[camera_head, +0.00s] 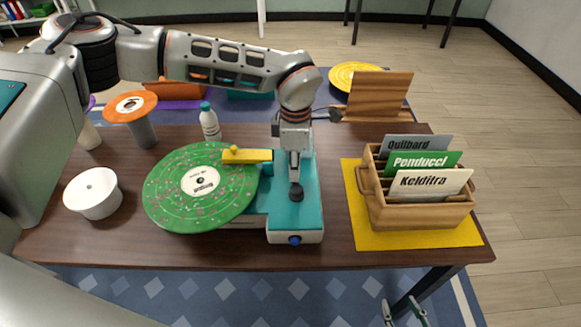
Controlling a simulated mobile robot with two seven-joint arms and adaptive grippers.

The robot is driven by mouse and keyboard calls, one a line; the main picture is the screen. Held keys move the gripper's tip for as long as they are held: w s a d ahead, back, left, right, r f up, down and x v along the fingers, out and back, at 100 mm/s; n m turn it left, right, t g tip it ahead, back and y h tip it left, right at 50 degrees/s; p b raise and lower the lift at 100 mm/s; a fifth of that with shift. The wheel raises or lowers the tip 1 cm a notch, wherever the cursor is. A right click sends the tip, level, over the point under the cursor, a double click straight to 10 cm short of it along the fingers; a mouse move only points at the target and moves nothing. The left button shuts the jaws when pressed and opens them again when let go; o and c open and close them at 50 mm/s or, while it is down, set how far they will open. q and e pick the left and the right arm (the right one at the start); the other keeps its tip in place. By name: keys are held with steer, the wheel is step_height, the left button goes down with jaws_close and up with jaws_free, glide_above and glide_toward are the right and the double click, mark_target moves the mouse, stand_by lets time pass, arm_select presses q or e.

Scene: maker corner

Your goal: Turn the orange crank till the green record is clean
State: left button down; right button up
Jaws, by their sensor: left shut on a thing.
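The green record (172,199) lies on the teal and white machine (309,215), label up. Pale and brownish specks are scattered over its face. A yellow-orange bar (247,156) with a small knob reaches over its upper right edge. My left gripper (296,190) points down over the machine's teal top, right of the record, and is shut. What it holds is mostly hidden behind the fingers; I cannot make out the orange crank apart from them. My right gripper (401,308) seems to show at the bottom edge, beyond the table's front, open and empty.
A wooden crate (418,215) of record sleeves stands on a yellow mat (375,238) to the right. The table's front right is clear.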

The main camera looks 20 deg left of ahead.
arm_select(q)
steer(key=m, duration=0.1)
steer(key=d+m, duration=0.1)
steer(key=shift+w+r+m, duration=0.15)
steer(key=shift+w+m, duration=0.05)
steer(key=shift+m, duration=0.2)
steer(key=shift+d+m+p, duration=0.25)
steer(key=shift+d+m, duration=0.05)
steer(key=shift+m, duration=0.65)
steer(key=shift+d+m+p, duration=0.25)
steer(key=shift+d+m, duration=0.05)
steer(key=shift+m, duration=0.65)
steer(key=c, duration=2)
jaws_free()
step_height(320, 180, up, 12)
steer(key=shift+f, duration=0.1)
